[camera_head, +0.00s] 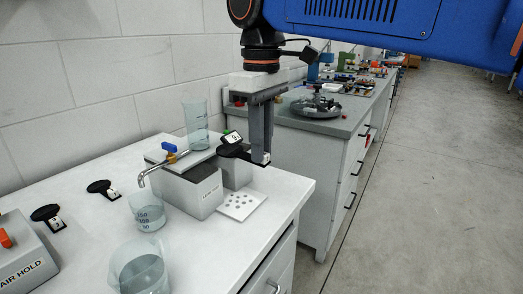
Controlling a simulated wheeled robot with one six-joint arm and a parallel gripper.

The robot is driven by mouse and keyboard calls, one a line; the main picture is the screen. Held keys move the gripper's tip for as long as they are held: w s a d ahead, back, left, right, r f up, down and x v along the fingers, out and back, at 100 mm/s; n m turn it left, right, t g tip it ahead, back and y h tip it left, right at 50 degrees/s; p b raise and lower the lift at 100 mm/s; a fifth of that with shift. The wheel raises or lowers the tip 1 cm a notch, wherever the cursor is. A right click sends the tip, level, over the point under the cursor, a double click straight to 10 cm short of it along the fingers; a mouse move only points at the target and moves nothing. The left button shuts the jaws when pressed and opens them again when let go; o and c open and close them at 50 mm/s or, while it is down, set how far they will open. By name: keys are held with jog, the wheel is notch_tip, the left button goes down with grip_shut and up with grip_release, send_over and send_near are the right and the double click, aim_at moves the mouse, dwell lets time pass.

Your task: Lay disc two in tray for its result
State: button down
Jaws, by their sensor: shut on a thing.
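My gripper (264,160) points down at the back right of the white bench. It is shut on the tab of a black disc (231,151), which sticks out to the left of the fingers. The disc is over or against the top of a small grey block (238,172); I cannot tell whether it touches. Its number is not readable. Two more black discs with white tags lie on the bench at the left, one farther back (98,186) and one nearer (45,212). I cannot make out which thing is the tray.
A grey box with a tap (193,188), a tall beaker (196,124) and a small display (232,137) crowd the gripper's left. A white dotted plate (241,204) lies in front. Two beakers (147,210) (139,268) and an AIR HOLD unit (24,260) stand nearer.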

jog(key=shift+r, duration=1.6)
